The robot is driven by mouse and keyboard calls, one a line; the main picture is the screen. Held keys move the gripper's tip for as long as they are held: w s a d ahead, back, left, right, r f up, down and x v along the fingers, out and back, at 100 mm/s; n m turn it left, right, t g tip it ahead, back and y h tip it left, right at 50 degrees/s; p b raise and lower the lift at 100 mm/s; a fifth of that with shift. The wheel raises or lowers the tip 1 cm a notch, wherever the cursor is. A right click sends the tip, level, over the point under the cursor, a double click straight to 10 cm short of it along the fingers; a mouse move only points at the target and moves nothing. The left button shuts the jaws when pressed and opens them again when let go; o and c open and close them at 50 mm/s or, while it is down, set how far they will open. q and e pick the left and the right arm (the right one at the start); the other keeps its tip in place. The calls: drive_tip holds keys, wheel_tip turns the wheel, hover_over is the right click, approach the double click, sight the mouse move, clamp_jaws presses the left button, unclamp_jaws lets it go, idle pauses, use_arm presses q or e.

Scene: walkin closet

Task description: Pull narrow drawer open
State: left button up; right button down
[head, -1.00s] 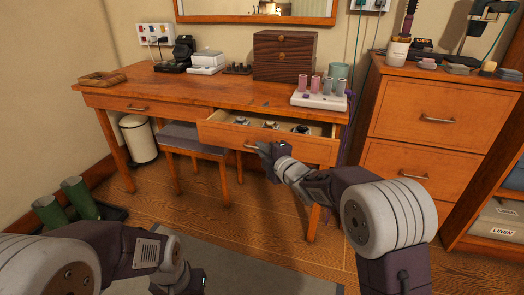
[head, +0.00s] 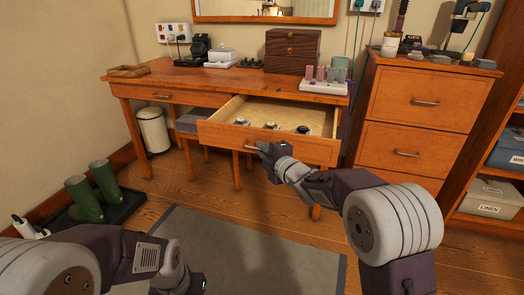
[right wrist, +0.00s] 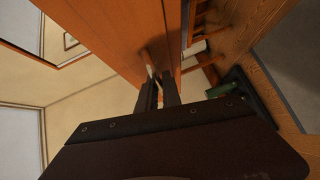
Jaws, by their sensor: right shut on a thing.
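The narrow drawer (head: 268,141) on the right side of the wooden desk (head: 205,77) is pulled well out in the head view. Several watch-like items lie in its front part, and its pale floor (head: 285,113) shows behind them. My right gripper (head: 262,149) is at the drawer's front, shut on its bar handle (head: 248,148). In the right wrist view the fingers (right wrist: 160,92) close around the handle (right wrist: 150,65) beside the orange drawer front (right wrist: 110,35). My left gripper (head: 195,284) is low at the bottom of the head view; its jaws are not clear.
A stool (head: 197,121) stands under the desk, left of the drawer. A wooden cabinet (head: 415,120) stands to the right. Green boots (head: 95,190) sit on a tray at the left. A grey rug (head: 225,250) covers clear floor in front.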

drive_tip(key=c, duration=1.8)
unclamp_jaws()
drive_tip(key=p+v, duration=0.3)
drive_tip(key=v, duration=0.6)
